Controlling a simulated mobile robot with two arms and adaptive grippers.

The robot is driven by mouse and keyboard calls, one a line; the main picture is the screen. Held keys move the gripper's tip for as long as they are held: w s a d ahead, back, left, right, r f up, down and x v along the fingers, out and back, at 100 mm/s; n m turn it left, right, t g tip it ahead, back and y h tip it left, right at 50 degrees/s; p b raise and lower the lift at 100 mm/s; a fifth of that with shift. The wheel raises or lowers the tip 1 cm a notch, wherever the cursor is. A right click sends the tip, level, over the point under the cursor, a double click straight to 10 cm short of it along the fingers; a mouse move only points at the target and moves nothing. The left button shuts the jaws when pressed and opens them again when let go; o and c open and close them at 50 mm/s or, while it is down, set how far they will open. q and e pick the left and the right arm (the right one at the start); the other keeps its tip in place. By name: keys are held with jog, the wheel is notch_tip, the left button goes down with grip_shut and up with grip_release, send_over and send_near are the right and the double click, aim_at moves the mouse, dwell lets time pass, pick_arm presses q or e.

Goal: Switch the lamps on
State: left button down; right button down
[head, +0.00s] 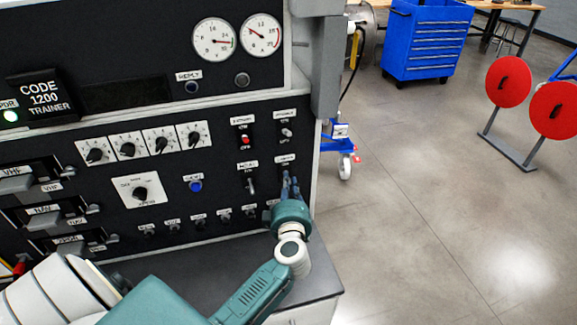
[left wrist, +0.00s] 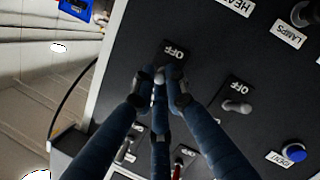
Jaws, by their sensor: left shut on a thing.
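My left gripper (head: 287,182) reaches the right side of the black trainer panel (head: 110,215). In the left wrist view its fingers (left wrist: 160,78) are closed around the tip of a small toggle switch next to an "OFF" label. Which way this toggle is set is hidden by the fingers. A "LAMPS" label (left wrist: 289,35) sits beside a grey knob-like control (left wrist: 303,14), apart from the fingers. Another toggle (left wrist: 237,106) with its own "OFF" label is next to the gripper. My right gripper is out of view.
A red switch (head: 245,140) and a grey toggle (head: 286,133) are above the gripper. A blue button (head: 195,186), dials (head: 140,193) and gauges (head: 214,40) are on the panel. A blue tool cart (head: 428,40) and red discs (head: 508,82) stand on open floor at right.

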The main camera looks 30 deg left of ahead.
pick_arm(q)
jog(key=shift+w+a+r+n+g+h+p, duration=0.15)
jog(key=shift+r+g+h+p, duration=0.15)
jog(key=shift+g+h+p, duration=0.3)
jog(key=shift+s+d+r+n+g+h+p, duration=0.1)
jog(key=shift+r+g+h+p, duration=0.25)
jog(key=shift+g+h, duration=0.25)
jog(key=shift+w+a+r+n+g+h+p, duration=0.15)
jog(key=shift+r+g+h+p, duration=0.1)
jog(key=shift+g+h+p, duration=0.4)
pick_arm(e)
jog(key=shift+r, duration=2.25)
pick_arm(q)
jog(key=shift+s, duration=0.1)
jog(key=c, duration=1.9)
grip_release()
jog(key=shift+c, duration=0.2)
jog(key=shift+o, duration=0.7)
jog(key=shift+r, duration=0.15)
jog(key=v, duration=1.2)
jog(key=shift+d, duration=0.15)
